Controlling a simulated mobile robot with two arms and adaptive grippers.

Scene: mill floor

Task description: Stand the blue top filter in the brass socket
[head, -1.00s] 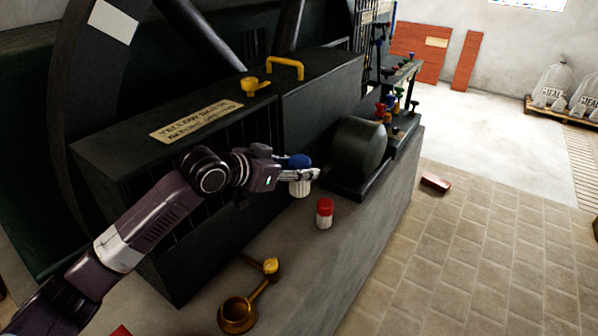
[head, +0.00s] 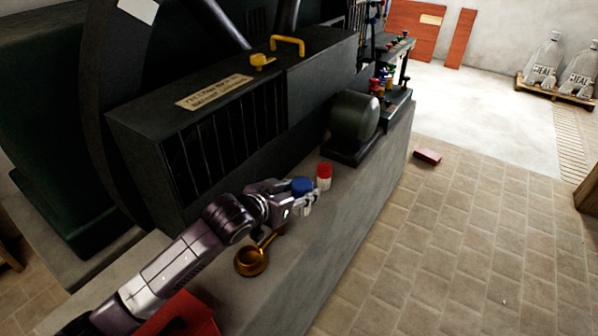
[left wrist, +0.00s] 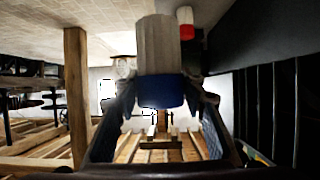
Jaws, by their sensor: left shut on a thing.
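My left gripper (head: 309,199) is shut on the blue top filter (head: 302,187), a white ribbed cylinder with a blue cap. It is held roughly upright above the stone ledge, just beyond and right of the brass piece. In the left wrist view the filter (left wrist: 158,45) sits between the fingers, its blue cap nearest the camera. The brass socket (head: 250,262) appears as a round open brass cup on the ledge, below and left of the gripper. Its handle runs up toward the gripper and is partly hidden by it. My right gripper is not in view.
A red top filter (head: 324,176) stands on the ledge (head: 345,225) close behind the held one; it also shows in the left wrist view (left wrist: 185,22). A dark machine housing (head: 230,110) borders the ledge on the left. A red object (head: 187,312) is at the bottom.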

